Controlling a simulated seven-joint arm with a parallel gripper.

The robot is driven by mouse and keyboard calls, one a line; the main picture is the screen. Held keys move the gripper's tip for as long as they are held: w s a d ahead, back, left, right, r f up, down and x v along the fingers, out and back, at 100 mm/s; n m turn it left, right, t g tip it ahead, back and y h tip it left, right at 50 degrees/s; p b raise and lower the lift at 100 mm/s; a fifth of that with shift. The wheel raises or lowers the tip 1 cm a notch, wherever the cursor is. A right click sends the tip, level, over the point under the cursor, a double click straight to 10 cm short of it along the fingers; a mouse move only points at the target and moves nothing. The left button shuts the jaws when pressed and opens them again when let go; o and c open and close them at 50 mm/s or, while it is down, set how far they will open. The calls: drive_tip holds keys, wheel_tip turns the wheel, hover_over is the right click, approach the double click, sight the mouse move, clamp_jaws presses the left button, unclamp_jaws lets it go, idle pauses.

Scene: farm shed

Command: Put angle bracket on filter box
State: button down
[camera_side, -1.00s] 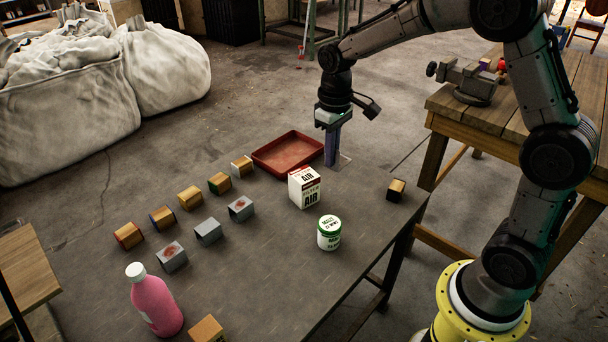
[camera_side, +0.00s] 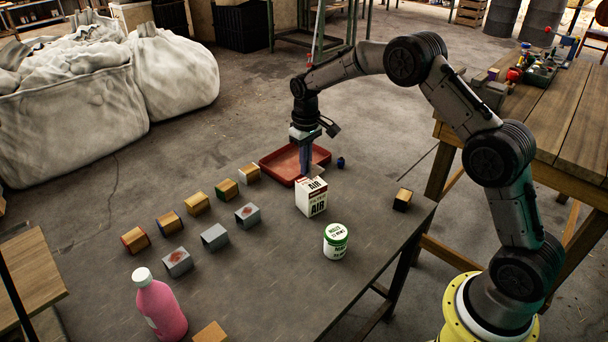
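The filter box (camera_side: 311,197) is a white carton marked AIR, upright near the far right part of the dark table. My gripper (camera_side: 304,170) points straight down just beyond the filter box and slightly to its left, in front of the red tray. A small pale grey plate, apparently the angle bracket (camera_side: 318,170), shows at the right of the fingertips, just behind the box top. It appears held in the gripper; the finger contact is too small to see clearly. It is apart from the box top as far as I can tell.
The red tray (camera_side: 291,163) lies behind my gripper, with a small blue item (camera_side: 340,162) to its right. A white-and-green jar (camera_side: 336,241), pink bottle (camera_side: 159,306) and dark-sided block (camera_side: 402,199) stand around. Several wooden blocks (camera_side: 197,204) and grey pieces (camera_side: 214,236) form rows at left.

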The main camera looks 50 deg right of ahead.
drive_tip(key=shift+w+f, duration=0.35)
drive_tip(key=shift+f, duration=1.6)
drive_tip(key=shift+f, duration=0.1)
drive_tip(key=c, duration=1.1)
unclamp_jaws()
